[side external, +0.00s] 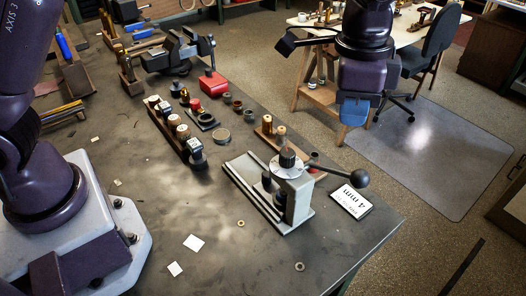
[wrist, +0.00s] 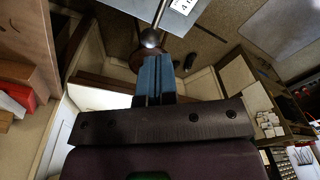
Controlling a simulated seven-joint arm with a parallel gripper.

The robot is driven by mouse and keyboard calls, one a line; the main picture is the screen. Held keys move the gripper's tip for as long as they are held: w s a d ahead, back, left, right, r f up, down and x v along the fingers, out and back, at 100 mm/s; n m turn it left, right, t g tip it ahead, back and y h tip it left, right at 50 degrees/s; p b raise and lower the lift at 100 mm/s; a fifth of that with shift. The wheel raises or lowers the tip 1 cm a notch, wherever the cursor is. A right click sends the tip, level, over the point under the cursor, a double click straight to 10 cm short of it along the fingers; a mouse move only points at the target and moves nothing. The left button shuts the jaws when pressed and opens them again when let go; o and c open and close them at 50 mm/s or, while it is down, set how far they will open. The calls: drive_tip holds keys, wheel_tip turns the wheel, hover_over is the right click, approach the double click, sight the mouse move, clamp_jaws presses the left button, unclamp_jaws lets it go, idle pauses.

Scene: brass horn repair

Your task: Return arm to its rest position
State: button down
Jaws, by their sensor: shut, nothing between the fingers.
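My gripper (side external: 353,110) hangs fingers down at the upper right of the side external view. It appears against the floor beyond the bench's right edge, apart from everything on the bench. Its blue fingers also show in the wrist view (wrist: 154,78), pressed together with nothing between them. The dark workbench (side external: 120,200) fills the left and middle of the side external view. A grey press-like fixture (side external: 297,200) with a dial stands near its right corner. Its lever ends in a dark ball knob (side external: 359,179). In the wrist view, a round knob (wrist: 150,38) shows just beyond the fingertips.
A card marked 4 mm (side external: 351,201) lies by the fixture. A wooden rack (side external: 177,132) holds several small parts. A red box (side external: 212,83) and a vise (side external: 172,52) stand farther back. A chair (side external: 432,50) and wooden table (side external: 310,75) stand beyond the bench.

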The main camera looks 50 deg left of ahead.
drive_tip(key=s+a+r+n+t, duration=0.1)
drive_tip(key=s+a+r+n, duration=0.2)
drive_tip(key=s+a+r, duration=0.35)
drive_tip(key=s+a+r+n+t, duration=0.2)
drive_tip(key=s+a+r+n, duration=0.15)
drive_tip(key=a, duration=0.55)
drive_tip(key=s+a+f+n+t, duration=0.1)
drive_tip(key=s+a+f+n, duration=0.1)
drive_tip(key=s+a+n, duration=0.2)
drive_tip(key=s+a, duration=0.3)
drive_tip(key=s, duration=0.5)
drive_tip(key=shift+s+t, duration=0.25)
drive_tip(key=shift+t, duration=0.15)
